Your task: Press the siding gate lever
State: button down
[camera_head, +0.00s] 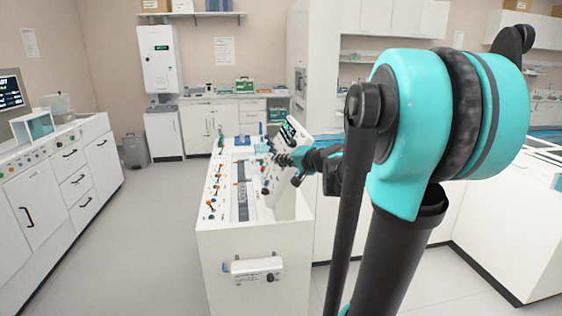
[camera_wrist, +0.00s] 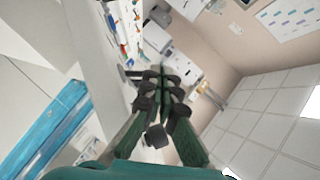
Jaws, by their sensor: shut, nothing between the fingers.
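A white console (camera_head: 225,240) stands ahead, its top carrying several small levers and knobs. A row of levers with orange parts (camera_head: 211,205) runs along its left edge. I cannot tell which of them is the siding gate lever; no label is readable. My gripper (camera_head: 272,151) is above the right side of the console top, reaching in from the right, its fingers shut and empty. In the wrist view my gripper (camera_wrist: 160,72) points past the console top, where small coloured controls (camera_wrist: 122,48) show beside the fingers. No contact with a lever is visible.
A grey strip (camera_head: 241,202) runs along the console top. A white box (camera_head: 256,269) is fixed to the console front. Clear floor (camera_head: 160,235) lies left, between console and white drawers (camera_head: 78,188).

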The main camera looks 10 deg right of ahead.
jog(key=shift+a+f+n+g+h, duration=0.25)
jog(key=shift+a+n+h, duration=0.15)
jog(key=shift+n+h, duration=0.15)
jog(key=shift+a+f+n+g+h, duration=0.1)
jog(key=shift+a+n+g+h, duration=0.15)
jog(key=shift+a+n+h, duration=0.25)
jog(key=shift+f+n, duration=0.1)
jog(key=shift+n, duration=0.15)
jog(key=shift+a+f, duration=0.1)
jog(key=shift+f, duration=0.1)
jog(key=shift+d+r, duration=0.15)
jog(key=shift+d, duration=0.65)
